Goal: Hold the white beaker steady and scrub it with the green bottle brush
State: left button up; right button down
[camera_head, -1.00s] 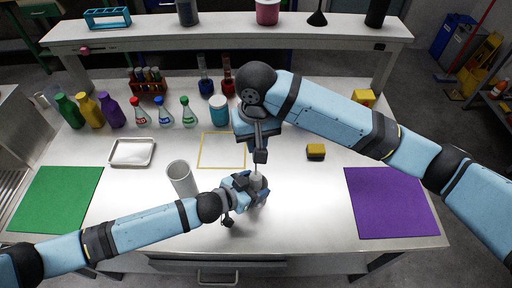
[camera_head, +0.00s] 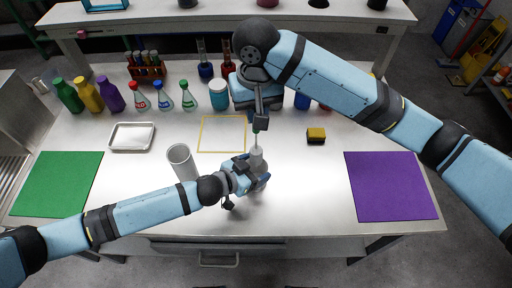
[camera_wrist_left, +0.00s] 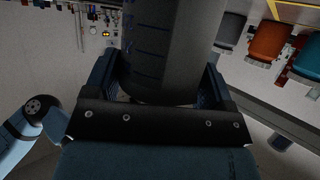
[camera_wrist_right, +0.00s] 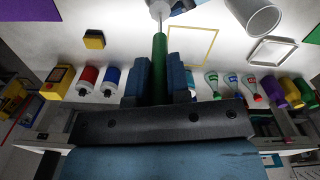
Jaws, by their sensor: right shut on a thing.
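The white beaker (camera_head: 258,163) is upright at the middle of the table, with my left gripper (camera_head: 252,178) around it from the left. In the left wrist view the beaker (camera_wrist_left: 168,50) is dark, with blue marks, and sits between the two fingers. My right gripper (camera_head: 261,127) is above it, shut on the green bottle brush (camera_head: 254,139). In the right wrist view the green handle (camera_wrist_right: 160,65) runs between the fingers toward the beaker's mouth. The brush head is hidden, seemingly inside the beaker. I cannot tell whether the beaker touches the table.
A grey-white open cylinder (camera_head: 182,160) stands left of my left gripper. A metal tray (camera_head: 132,137), a yellow outlined square (camera_head: 222,146) and a yellow-black sponge (camera_head: 316,136) lie around. Several bottles and flasks line the back. Green (camera_head: 58,184) and purple (camera_head: 390,186) mats flank the table.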

pick_arm(q)
jog(key=o, duration=0.3)
jog(key=shift+o, duration=0.2)
jog(key=shift+a, duration=0.1)
jog(key=v, duration=1.2)
